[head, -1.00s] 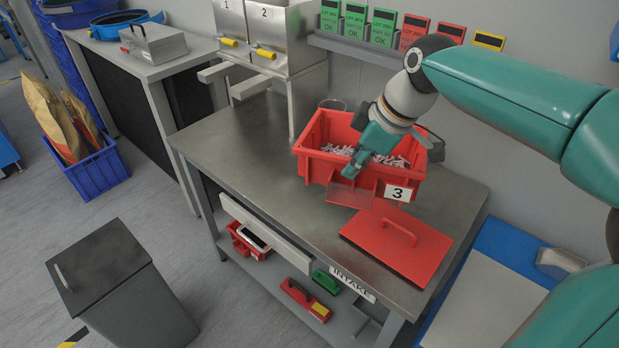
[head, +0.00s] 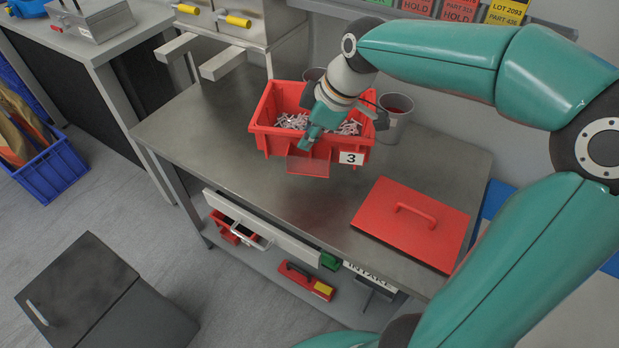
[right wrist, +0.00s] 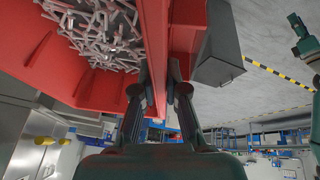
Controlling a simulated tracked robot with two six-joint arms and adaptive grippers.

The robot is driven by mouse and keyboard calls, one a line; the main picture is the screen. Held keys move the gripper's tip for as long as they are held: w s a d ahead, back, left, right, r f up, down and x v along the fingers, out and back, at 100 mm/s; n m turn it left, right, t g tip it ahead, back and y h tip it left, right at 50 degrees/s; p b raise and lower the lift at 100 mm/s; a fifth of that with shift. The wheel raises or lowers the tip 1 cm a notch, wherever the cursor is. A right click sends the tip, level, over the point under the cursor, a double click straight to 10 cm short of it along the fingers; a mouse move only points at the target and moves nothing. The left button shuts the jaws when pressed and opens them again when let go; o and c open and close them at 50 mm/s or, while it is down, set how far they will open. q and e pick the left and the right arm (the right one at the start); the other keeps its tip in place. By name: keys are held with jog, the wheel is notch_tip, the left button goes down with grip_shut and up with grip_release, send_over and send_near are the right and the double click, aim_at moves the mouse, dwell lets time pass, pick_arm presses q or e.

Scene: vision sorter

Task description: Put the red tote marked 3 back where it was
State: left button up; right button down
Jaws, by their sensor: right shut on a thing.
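The red tote (head: 268,142) marked 3 is at the back middle of the steel intake bench. It is upright and open, with many small pale pieces (head: 292,121) inside. A white "3" label (head: 351,158) is on its front, beside a translucent reddish plate (head: 307,166). My right gripper (head: 306,138) is shut on the tote's front wall; the right wrist view shows the fingers (right wrist: 160,92) on both sides of that wall. I cannot tell whether the tote's base touches the bench.
A red lid (head: 390,228) with a handle lies on the bench (head: 200,140) at front right. Grey cups stand behind the tote (head: 314,75) and at its right (head: 396,122). Bare bench lies left of the tote.

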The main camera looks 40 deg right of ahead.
aim_at(331, 153)
notch_tip(331, 153, down, 14)
jog(key=shift+w+r, duration=0.1)
jog(key=shift+w, duration=0.05)
dwell(0.3)
jog(key=c, duration=1.2)
grip_release()
jog(key=shift+d+r, duration=0.1)
jog(key=shift+r, duration=0.3)
jog(key=v, duration=1.1)
jog(key=shift+s, duration=0.25)
